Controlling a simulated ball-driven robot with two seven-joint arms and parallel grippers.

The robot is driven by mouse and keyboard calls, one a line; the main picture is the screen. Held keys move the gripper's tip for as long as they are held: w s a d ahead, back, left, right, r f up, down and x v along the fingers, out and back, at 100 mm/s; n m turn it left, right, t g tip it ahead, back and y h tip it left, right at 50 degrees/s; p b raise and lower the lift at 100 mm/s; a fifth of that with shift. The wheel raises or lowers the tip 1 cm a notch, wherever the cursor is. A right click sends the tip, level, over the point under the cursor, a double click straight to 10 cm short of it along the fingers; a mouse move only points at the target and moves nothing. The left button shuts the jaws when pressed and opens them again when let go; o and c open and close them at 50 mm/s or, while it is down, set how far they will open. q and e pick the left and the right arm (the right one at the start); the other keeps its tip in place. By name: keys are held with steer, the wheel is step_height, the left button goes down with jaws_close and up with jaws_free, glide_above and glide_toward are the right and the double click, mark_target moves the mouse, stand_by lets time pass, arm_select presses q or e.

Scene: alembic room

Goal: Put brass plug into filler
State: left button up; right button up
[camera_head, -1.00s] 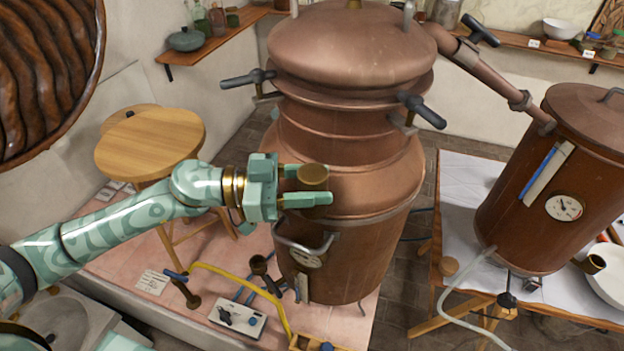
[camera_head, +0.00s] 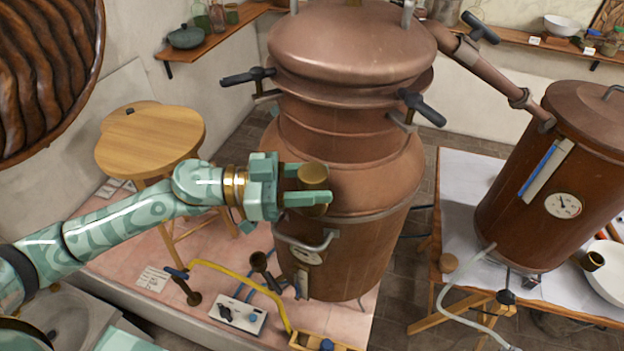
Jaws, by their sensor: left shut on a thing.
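The brass plug (camera_head: 313,178) is a short, dull gold cylinder with a round flat top. It shows in the head view in front of the copper still (camera_head: 350,140), at the height of its shoulder. My left gripper (camera_head: 312,184) reaches in from the left and is shut on the plug, with one finger behind it and one in front. I cannot make out the filler opening; the plug and fingers cover that part of the shoulder. I cannot tell whether the plug touches the still. My right gripper is not in view.
Black clamp handles (camera_head: 423,108) stick out from the still's neck. A round wooden stool (camera_head: 150,138) stands at the left. A yellow hose (camera_head: 235,272) and a control box (camera_head: 238,313) lie below. A copper vessel (camera_head: 550,190) stands on the table at the right.

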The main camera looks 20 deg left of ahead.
arm_select(q)
steer(key=o, duration=1.1)
steer(key=shift+o, duration=0.2)
steer(key=shift+s, duration=0.1)
steer(key=shift+a, duration=0.1)
steer(key=shift+a+f+b, duration=0.1)
steer(key=shift+a+b, duration=0.2)
steer(key=b+v, duration=0.3)
steer(key=v, duration=1.2)
steer(key=shift+s+a, duration=0.2)
steer(key=shift+a, duration=0.05)
